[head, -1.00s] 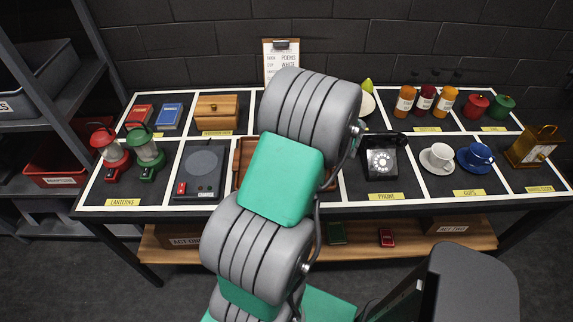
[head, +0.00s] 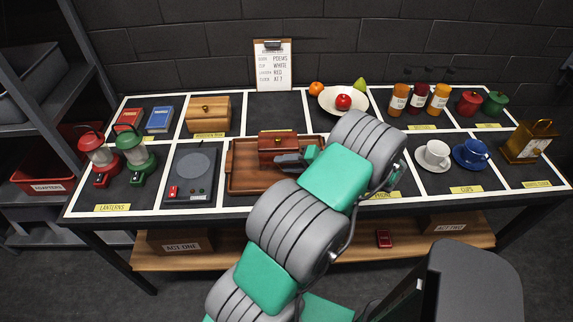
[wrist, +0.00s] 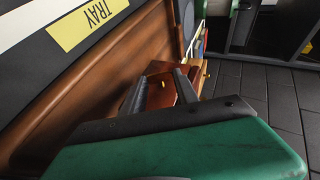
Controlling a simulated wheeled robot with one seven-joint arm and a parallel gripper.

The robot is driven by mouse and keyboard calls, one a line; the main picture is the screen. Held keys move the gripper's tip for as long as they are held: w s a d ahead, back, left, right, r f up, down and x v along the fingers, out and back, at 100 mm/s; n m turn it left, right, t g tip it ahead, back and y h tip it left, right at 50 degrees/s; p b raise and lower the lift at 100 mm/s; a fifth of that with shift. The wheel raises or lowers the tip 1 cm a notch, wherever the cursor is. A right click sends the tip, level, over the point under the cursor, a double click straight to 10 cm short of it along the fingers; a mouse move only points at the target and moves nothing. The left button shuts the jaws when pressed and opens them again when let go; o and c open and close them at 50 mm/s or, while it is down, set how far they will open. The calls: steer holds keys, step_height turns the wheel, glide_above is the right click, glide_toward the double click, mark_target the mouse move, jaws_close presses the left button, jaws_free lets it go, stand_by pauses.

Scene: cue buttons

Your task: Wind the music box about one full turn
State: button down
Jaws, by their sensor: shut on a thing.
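The music box appears to be the small red-brown box (head: 278,141) standing in the wooden tray (head: 240,178) at the table's middle. My gripper (head: 289,160) reaches in from the right and is at the box's front right in the head view. In the wrist view my two dark fingers (wrist: 160,88) lie over the red-brown box (wrist: 158,95), with its surface showing between them. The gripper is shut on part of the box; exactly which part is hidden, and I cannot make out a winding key.
A lighter wooden box (head: 208,116) stands behind left. The turntable-like device (head: 193,165) is left of the tray. A fruit plate (head: 330,103) is behind. My arm covers the phone area; cups (head: 433,154) stand farther right.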

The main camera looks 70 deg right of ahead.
stand_by(0.3)
steer(key=c, duration=0.9)
jaws_free()
steer(key=b+v, duration=0.1)
steer(key=v, duration=0.6)
steer(key=shift+s+r, duration=0.15)
steer(key=shift+s, duration=0.2)
